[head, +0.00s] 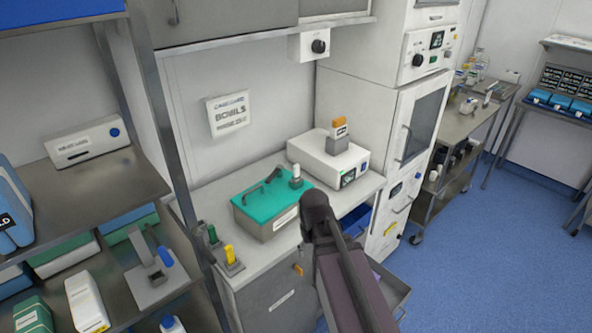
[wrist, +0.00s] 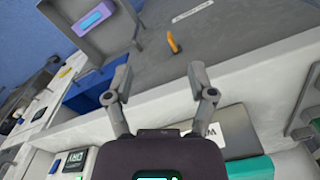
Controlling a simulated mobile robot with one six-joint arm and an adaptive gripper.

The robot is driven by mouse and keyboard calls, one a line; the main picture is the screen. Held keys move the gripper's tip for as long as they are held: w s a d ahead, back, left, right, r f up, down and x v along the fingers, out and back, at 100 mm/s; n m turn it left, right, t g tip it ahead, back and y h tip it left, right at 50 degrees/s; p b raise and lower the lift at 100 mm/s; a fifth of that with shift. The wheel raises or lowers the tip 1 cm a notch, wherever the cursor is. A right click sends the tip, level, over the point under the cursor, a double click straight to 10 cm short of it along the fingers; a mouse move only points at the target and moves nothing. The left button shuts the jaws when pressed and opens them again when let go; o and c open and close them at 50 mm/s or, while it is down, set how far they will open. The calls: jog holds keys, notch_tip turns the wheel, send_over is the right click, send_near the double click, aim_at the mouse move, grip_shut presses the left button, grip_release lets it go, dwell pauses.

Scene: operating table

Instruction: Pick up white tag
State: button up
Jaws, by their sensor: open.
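No loose white tag stands out clearly, and I cannot tell which white piece it is. In the head view, a white label (head: 285,218) is on the front of the teal-lidded metal box (head: 256,221) on the counter. A white label with dark lettering (wrist: 205,131) shows partly in the wrist view, behind my right finger. Another white label (wrist: 192,11) is on the grey cabinet front. My gripper (wrist: 160,84) is open and empty, its fingers spread in front of the counter edge. In the head view, my arm hides most of the gripper (head: 316,205).
A white device (head: 328,158) stands behind the box. A yellow-topped item (head: 231,260) is at the counter's left end. The cabinet front carries an orange tab (head: 298,269). An open drawer (head: 391,291) juts out at right. Blue floor (head: 480,260) is clear beyond.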

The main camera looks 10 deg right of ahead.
aim_at(296, 165)
jog(key=w+r+n+p, duration=0.6)
jog(key=w+r+p, duration=1.7)
jog(key=r+p, duration=0.1)
jog(key=shift+r, duration=0.8)
jog(key=shift+f, duration=0.2)
notch_tip(296, 165, down, 8)
jog(key=b, duration=0.8)
jog(key=shift+d+f, duration=0.1)
jog(key=shift+f, duration=0.05)
jog(key=shift+f+b, duration=0.1)
jog(key=shift+b, duration=0.2)
jog(key=shift+w+f+b, duration=0.15)
jog(key=shift+f+b, duration=2.35)
grip_shut()
